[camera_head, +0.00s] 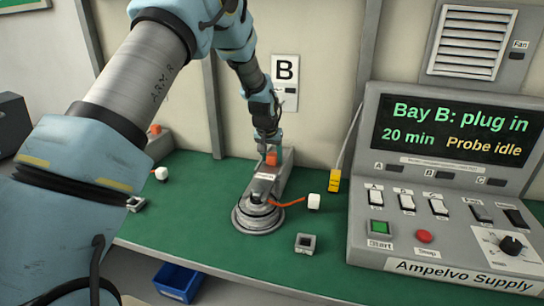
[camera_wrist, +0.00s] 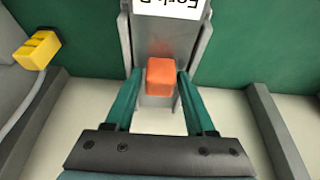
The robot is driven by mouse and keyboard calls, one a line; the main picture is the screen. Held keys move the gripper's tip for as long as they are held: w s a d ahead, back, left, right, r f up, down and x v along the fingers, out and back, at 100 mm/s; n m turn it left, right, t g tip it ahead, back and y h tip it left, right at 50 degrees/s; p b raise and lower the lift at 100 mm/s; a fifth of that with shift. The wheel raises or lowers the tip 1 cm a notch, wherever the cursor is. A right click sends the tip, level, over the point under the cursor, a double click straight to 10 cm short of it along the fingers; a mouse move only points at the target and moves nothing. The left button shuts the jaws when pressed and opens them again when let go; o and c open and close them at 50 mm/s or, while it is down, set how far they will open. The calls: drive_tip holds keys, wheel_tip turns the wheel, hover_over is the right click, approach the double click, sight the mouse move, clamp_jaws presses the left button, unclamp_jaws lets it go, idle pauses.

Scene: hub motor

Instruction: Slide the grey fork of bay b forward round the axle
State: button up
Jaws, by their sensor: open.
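The grey fork of bay b (camera_head: 283,178) lies on the green bench below the B sign, its front end over the back of the round grey hub motor (camera_head: 258,222). It carries an orange block-shaped handle (camera_wrist: 160,77), and its upside-down "Fork B" label (camera_wrist: 172,8) shows in the wrist view. My gripper (camera_wrist: 160,80) is open, with one teal finger on each side of the orange handle and small gaps between. In the head view my gripper (camera_head: 270,150) is right above the fork's rear. I cannot tell how the fork sits against the axle.
A white plug (camera_head: 314,202) on an orange cable lies right of the motor, near a small grey socket (camera_head: 305,243). A yellow probe (camera_head: 334,181) hangs beside the supply console (camera_head: 450,190), whose screen reads "Bay B: plug in". Another white plug (camera_head: 161,173) is at left.

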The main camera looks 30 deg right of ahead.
sight(268, 171)
drive_tip(key=shift+r, duration=0.1)
drive_tip(key=b+v, duration=0.3)
drive_tip(key=v, duration=0.7)
drive_tip(key=shift+a+r, duration=0.15)
drive_tip(key=shift+r, duration=0.1)
drive_tip(key=shift+s, duration=0.15)
drive_tip(key=s+a+n+y, duration=0.1)
drive_tip(key=a+n+y, duration=0.15)
drive_tip(key=a, duration=1.95)
drive_tip(key=s+a+f+n, duration=0.1)
drive_tip(key=s+a+n, duration=0.1)
drive_tip(key=s+a, duration=0.5)
drive_tip(key=s+a+f+n+g, duration=0.1)
drive_tip(key=s+a+f+n, duration=0.1)
drive_tip(key=s+a, duration=0.5)
drive_tip(key=a+n, duration=0.1)
drive_tip(key=a, duration=0.3)
drive_tip(key=shift+s+a+g, duration=0.25)
drive_tip(key=shift+a+g, duration=0.05)
drive_tip(key=shift+a, duration=0.1)
